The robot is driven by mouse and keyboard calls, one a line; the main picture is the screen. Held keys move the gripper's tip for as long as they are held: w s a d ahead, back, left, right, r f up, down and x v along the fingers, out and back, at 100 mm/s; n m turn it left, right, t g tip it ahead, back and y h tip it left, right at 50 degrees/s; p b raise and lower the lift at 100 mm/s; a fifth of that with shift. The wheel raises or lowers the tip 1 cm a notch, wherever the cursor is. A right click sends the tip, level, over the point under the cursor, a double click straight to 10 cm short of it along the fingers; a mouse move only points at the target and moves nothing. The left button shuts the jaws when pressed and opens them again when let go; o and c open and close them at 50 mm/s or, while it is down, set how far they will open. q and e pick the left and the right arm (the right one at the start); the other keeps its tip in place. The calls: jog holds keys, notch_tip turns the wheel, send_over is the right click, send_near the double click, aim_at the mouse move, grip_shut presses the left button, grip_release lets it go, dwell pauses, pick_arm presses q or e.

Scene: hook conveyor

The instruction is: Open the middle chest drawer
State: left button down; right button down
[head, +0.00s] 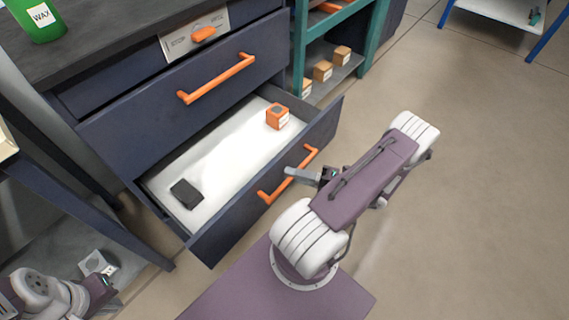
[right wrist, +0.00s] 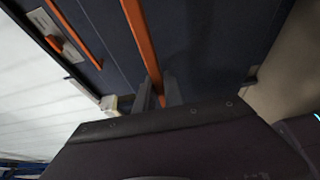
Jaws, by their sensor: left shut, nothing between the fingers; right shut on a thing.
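The dark blue chest has a closed drawer with an orange handle (head: 215,80). The drawer below it (head: 225,238) is pulled out, showing a white floor. Whether another drawer lies beneath is hidden. An orange box (head: 277,117) and a black block (head: 186,194) lie inside the open drawer. My right gripper (head: 306,174) is at this drawer's orange handle (head: 268,196). In the right wrist view its fingers (right wrist: 158,94) are shut around the orange bar (right wrist: 141,40). My left gripper (head: 110,298) is low at the bottom left, away from the chest, shut and empty.
A green WAX container (head: 36,18) stands on the dark worktop (head: 105,38). A teal shelf (head: 301,50) with several small orange-brown boxes stands right of the chest. A dark frame (head: 75,208) stands at the left. The floor to the right is clear.

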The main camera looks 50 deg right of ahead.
jog(key=shift+s+d, duration=0.1)
jog(key=shift+s, duration=0.65)
jog(key=c, duration=1.4)
grip_release()
jog(key=shift+c, duration=0.2)
jog(key=p+v, duration=0.2)
jog(key=v, duration=0.7)
jog(key=shift+p, duration=0.35)
